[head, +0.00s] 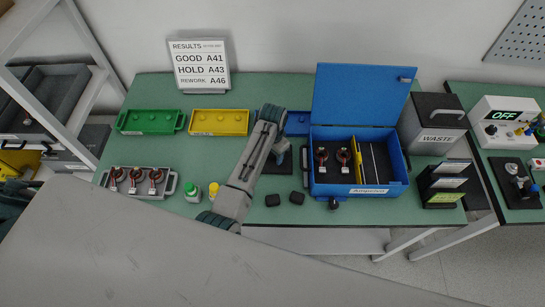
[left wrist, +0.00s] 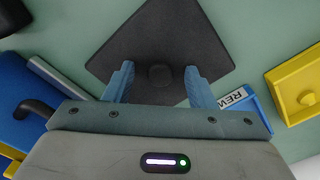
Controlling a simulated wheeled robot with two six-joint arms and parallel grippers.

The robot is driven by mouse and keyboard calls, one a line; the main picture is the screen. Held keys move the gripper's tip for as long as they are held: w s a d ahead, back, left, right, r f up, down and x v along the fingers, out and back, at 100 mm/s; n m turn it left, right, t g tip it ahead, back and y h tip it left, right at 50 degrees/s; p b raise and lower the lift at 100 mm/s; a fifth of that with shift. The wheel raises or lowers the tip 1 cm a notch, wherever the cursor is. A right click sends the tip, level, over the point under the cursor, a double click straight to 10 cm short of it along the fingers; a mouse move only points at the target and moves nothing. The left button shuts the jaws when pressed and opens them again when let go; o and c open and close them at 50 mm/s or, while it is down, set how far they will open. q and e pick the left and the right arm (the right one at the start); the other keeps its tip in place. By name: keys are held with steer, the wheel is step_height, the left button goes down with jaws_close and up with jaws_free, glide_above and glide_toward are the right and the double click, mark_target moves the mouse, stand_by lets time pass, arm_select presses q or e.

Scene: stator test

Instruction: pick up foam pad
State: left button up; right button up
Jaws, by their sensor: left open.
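A dark square pad with a round knob in its middle, which looks like the foam pad (left wrist: 150,35), lies on the green bench top. In the head view the pad (head: 279,168) is partly hidden under my left arm and gripper. My left gripper (head: 281,152) is above it. In the left wrist view the two blue fingers of the left gripper (left wrist: 160,88) are open, one on each side of the knob, with gaps between. Whether the fingertips touch the pad cannot be told. My right gripper is not in view.
An open blue box (head: 400,180) with parts inside stands right of the pad. A blue tray (head: 297,123) lies behind it, a yellow tray (head: 219,122) and green tray (head: 149,122) farther left.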

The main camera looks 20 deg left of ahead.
arm_select(q)
steer(key=c, duration=1.1)
steer(key=shift+r, duration=0.15)
